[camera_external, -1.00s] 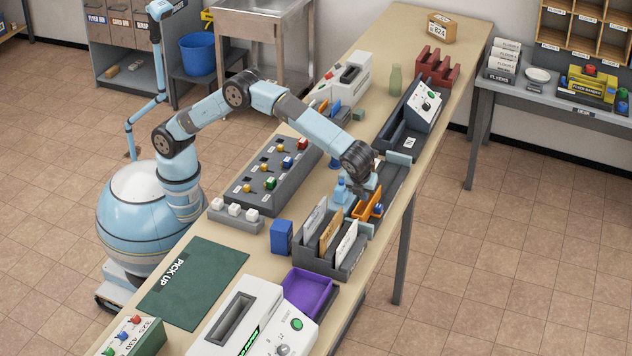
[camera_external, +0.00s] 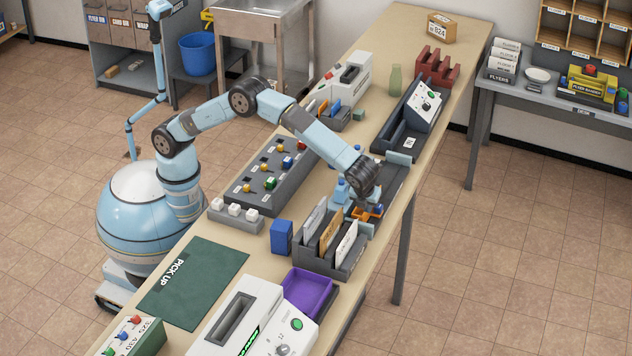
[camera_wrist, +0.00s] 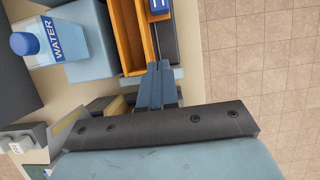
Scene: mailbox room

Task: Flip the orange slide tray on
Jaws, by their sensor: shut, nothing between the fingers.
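The orange slide tray (camera_external: 367,213) lies on the bench at the far end of the letter rack, partly hidden by my gripper (camera_external: 366,197) in the external view. In the wrist view the orange tray (camera_wrist: 128,42) shows at top centre as an open trough with a blue labelled block (camera_wrist: 159,8) at its right side. My gripper (camera_wrist: 157,72) is shut and empty. Its blue fingertips overlap the tray's near end in the wrist view; I cannot tell whether they touch it.
A water bottle (camera_wrist: 40,44) stands left of the tray in the wrist view. The rack with letters (camera_external: 330,255) stands close in front of the tray. A purple tray (camera_external: 307,291) lies nearer the camera. The switch panel (camera_external: 262,180) is to the left.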

